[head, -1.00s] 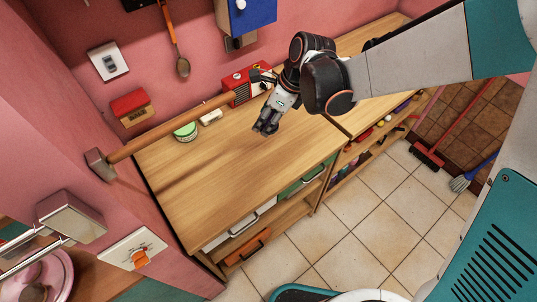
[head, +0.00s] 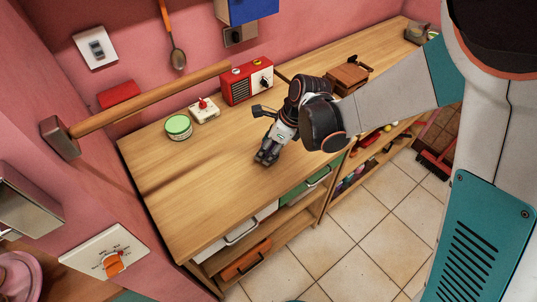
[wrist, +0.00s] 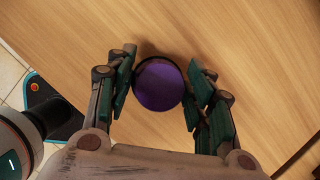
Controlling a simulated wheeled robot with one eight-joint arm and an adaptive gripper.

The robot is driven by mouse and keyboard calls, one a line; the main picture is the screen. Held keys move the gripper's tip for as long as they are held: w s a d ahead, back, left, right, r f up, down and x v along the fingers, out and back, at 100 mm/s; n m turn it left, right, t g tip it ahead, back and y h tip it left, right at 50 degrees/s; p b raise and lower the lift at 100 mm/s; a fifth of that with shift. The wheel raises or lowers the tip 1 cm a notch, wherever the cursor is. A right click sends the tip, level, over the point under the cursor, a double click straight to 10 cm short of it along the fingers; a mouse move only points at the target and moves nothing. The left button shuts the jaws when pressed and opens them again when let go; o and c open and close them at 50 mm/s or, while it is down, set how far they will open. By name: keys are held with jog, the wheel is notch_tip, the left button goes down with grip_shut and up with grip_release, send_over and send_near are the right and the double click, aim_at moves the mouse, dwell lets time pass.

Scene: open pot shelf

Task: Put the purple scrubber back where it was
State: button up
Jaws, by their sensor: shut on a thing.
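The purple scrubber (wrist: 159,84) is a round purple disc between the fingers of my gripper (wrist: 163,90) in the wrist view. My gripper is shut on it, with fingers on both sides. The wooden counter top lies below; I cannot tell whether the scrubber touches it. In the head view my gripper (head: 267,158) points down over the wooden counter (head: 205,185), towards its front edge. The scrubber cannot be made out there.
A green-lidded tin (head: 178,126), a white timer-like box with a red knob (head: 204,110) and a red radio (head: 246,82) stand along the back. A wooden bar (head: 150,98) crosses above the left end. A brown box (head: 347,77) stands farther right. The counter's left part is clear.

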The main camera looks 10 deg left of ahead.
jog(key=shift+f+b, duration=0.3)
jog(key=shift+f, duration=0.65)
jog(key=shift+f, duration=0.2)
jog(key=o, duration=1)
jog(key=shift+r, duration=0.15)
jog(key=p+v, duration=0.4)
jog(key=v, duration=0.8)
jog(key=shift+r, duration=0.1)
